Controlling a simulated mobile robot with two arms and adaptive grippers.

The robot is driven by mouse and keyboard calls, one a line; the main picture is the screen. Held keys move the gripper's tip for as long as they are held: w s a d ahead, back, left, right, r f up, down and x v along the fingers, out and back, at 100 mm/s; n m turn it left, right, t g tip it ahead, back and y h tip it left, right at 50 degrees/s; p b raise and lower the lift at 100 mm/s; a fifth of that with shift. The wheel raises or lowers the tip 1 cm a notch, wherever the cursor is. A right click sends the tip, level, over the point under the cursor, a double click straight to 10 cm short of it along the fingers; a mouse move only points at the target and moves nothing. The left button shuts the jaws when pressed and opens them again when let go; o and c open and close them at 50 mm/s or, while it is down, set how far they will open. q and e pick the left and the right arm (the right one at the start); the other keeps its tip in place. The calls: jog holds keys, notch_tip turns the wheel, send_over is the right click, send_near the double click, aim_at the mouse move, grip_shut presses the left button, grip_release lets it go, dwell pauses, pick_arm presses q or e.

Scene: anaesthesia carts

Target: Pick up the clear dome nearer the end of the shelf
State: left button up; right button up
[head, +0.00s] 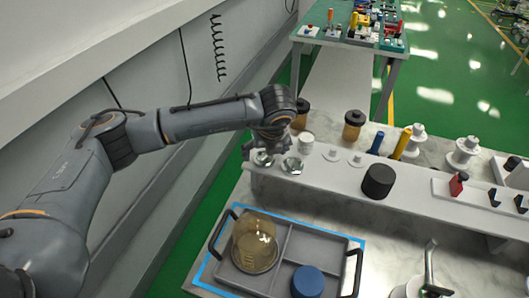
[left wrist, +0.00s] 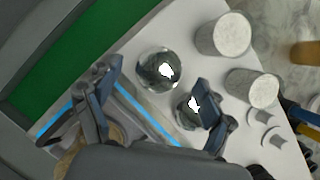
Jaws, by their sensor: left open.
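Two clear domes stand on the white raised shelf (head: 405,188), near its left end. The end dome (head: 262,158) is the one closer to that end, and the other dome (head: 292,166) is just to its right. My left gripper (head: 268,147) is over this end of the shelf, open and empty. In the left wrist view the end dome (left wrist: 158,70) shows between the spread fingertips of my left gripper (left wrist: 160,76). The other dome (left wrist: 190,106) is close by the right-hand finger and partly hidden by it. My right gripper does not show.
White cylinders (left wrist: 232,35) and small white pegs (head: 332,155) stand near the domes. Below the shelf, a grey tray (head: 327,243) holds an amber dome (head: 254,243) and a blue cylinder (head: 308,282).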

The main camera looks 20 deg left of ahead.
pick_arm(q)
jog(key=shift+x, duration=0.85)
jog(key=c, duration=1.3)
jog(key=shift+o, duration=0.2)
jog(key=shift+r, duration=0.15)
